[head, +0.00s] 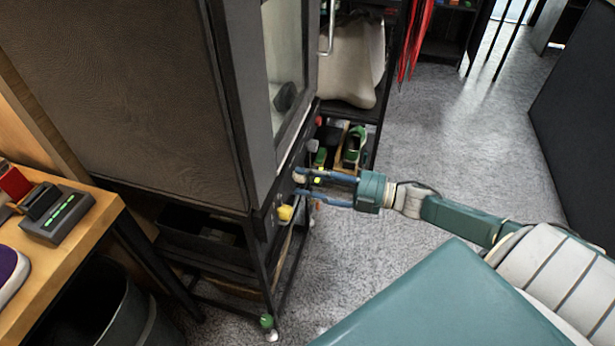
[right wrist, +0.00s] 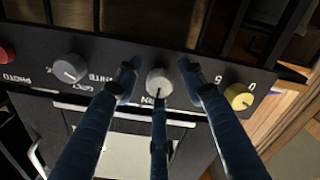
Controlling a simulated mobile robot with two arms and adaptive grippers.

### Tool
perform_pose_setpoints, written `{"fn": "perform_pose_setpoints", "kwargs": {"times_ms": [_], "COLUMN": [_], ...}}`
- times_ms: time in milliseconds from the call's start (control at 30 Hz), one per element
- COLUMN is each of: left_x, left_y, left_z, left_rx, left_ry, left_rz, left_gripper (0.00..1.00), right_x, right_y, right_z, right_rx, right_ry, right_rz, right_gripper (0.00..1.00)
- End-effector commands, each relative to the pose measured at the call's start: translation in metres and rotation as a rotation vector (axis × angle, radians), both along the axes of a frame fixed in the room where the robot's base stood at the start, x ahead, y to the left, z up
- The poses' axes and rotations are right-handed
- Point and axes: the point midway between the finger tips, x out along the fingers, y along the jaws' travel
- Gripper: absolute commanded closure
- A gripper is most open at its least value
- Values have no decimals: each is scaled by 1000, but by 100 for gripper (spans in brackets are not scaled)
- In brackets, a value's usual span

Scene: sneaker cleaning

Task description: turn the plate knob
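A row of knobs sits on the dark front panel (right wrist: 200,65) of the cabinet. A pale grey knob (right wrist: 159,82) is in the middle of the right wrist view and also shows in the head view (head: 299,175). My right gripper (right wrist: 157,85) has its blue fingers spread around this knob, two at its sides and one below it. Gaps show at the sides; contact with the lower finger cannot be told. In the head view my right gripper (head: 302,181) reaches the panel from the right. I cannot read which knob is labelled plate. My left gripper is not seen.
A yellow knob (right wrist: 238,96) is right of the fingers; another grey knob (right wrist: 70,68) and a red knob (right wrist: 6,54) are left. The tall cabinet (head: 120,90) stands beside a wooden table (head: 75,245). Shelves with shoes stand behind. The floor (head: 455,150) at right is clear.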

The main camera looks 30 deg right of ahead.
Motion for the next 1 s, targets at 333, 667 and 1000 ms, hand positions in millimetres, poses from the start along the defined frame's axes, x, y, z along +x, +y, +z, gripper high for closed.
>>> {"fn": "perform_pose_setpoints", "kwargs": {"times_ms": [333,667,1000], "left_x": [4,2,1], "left_y": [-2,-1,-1], "left_z": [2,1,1], "left_rx": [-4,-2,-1], "left_ry": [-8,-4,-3], "left_rz": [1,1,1], "left_gripper": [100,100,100], "right_x": [-1,-45,-86], "right_y": [-1,-39,-74], "right_z": [4,2,2], "right_rx": [4,3,4], "right_ry": [-7,0,-3], "right_rz": [3,2,1], "right_gripper": [56,56,56]}}
